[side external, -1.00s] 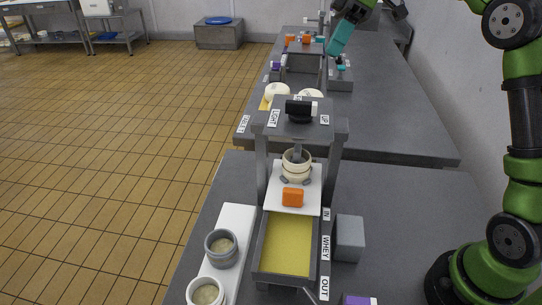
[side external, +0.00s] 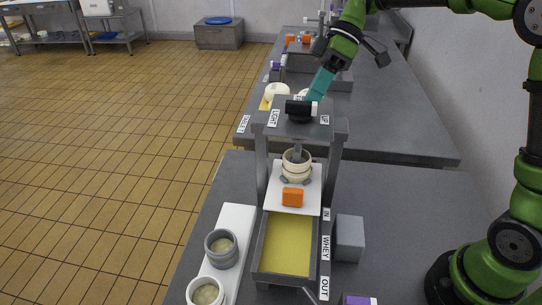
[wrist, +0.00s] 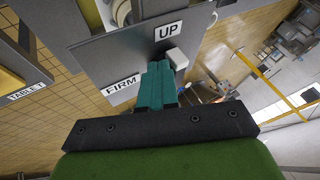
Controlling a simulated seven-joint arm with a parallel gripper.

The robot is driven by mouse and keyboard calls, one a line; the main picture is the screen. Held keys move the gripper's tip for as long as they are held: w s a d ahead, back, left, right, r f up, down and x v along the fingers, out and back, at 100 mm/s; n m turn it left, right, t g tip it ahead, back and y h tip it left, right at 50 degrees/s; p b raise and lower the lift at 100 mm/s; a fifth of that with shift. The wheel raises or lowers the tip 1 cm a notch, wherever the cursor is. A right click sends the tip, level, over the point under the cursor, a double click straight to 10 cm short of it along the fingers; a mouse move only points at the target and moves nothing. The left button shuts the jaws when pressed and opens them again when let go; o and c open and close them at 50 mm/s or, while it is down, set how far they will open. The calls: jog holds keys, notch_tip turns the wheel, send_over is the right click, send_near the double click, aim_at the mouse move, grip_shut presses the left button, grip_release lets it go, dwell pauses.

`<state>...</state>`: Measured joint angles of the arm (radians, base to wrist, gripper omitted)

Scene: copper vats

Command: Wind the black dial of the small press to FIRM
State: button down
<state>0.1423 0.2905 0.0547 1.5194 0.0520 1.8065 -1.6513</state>
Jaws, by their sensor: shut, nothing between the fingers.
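The small press (side external: 262,165) has a grey top plate with LIGHT, UP and FIRM labels. In the wrist view the shut fingertips (wrist: 160,70) are between the UP label (wrist: 167,31) and the FIRM label (wrist: 122,85).
Below the plate are a cream mould (side external: 296,170), an orange block (side external: 292,197) and a yellow-floored tray (side external: 287,243). Two cups (side external: 221,246) stand on a white strip at left. A grey block (side external: 349,239) stands right of the tray. The rear table (side external: 405,125) has free room at right.

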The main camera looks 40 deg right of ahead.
jog(key=shift+s+m+t, duration=0.4)
jog(key=shift+m+t, duration=0.2)
jog(key=shift+m, duration=0.3)
